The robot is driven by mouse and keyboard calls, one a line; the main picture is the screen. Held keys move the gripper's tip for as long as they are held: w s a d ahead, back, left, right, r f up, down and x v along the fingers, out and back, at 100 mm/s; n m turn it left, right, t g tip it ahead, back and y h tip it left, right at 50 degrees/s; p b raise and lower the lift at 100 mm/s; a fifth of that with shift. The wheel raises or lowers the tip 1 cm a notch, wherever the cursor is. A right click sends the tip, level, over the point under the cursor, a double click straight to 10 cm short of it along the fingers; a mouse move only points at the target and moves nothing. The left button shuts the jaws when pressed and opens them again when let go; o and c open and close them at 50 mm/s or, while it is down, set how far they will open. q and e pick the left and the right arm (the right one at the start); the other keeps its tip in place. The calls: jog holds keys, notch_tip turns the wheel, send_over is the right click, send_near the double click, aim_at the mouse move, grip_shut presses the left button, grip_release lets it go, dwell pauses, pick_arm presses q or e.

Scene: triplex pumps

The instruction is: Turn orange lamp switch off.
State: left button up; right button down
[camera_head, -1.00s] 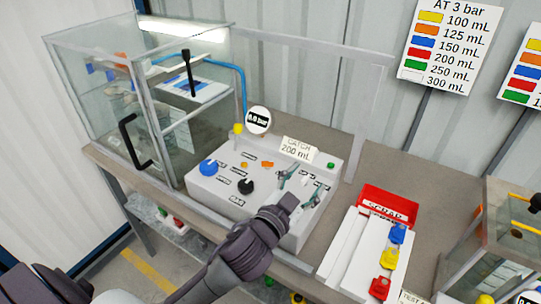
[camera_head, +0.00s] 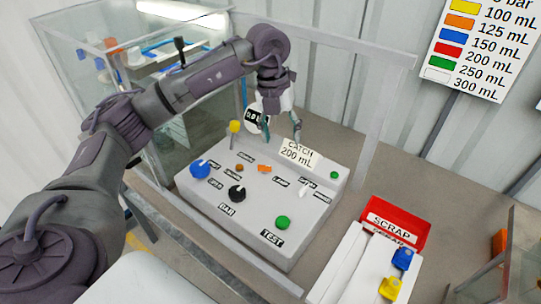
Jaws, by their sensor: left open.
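The orange switch (camera_head: 264,168) is a small lever on top of the light grey control box, near its middle. A small round brownish lamp (camera_head: 239,168) sits just left of it and looks dull. My left gripper (camera_head: 281,132) points down above the back of the box, behind the orange switch, with its fingers apart and nothing between them. It is clear of the switch. It partly covers the round pressure gauge (camera_head: 251,118). My right gripper is not in view.
The control box (camera_head: 262,205) also carries a blue knob (camera_head: 200,169), a black knob (camera_head: 236,192), a green button (camera_head: 283,222), a white switch (camera_head: 303,190) and a "CATCH 200 mL" sign (camera_head: 299,154). A glass cabinet stands left; a red SCRAP bin (camera_head: 393,222) stands right.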

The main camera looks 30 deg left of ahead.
pick_arm(q)
jog(key=r+n+y, duration=0.1)
jog(key=r+y, duration=0.1)
send_over(264, 169)
jog(key=w, duration=0.1)
jog(key=f+p, duration=0.1)
jog(key=f, duration=0.6)
jog(key=f+p, duration=0.2)
jog(key=f, duration=0.5)
jog(key=shift+s+a, duration=0.1)
jog(key=shift+a, duration=0.1)
jog(key=shift+r, duration=0.1)
jog(key=c, duration=1.1)
jog(key=shift+c, duration=0.2)
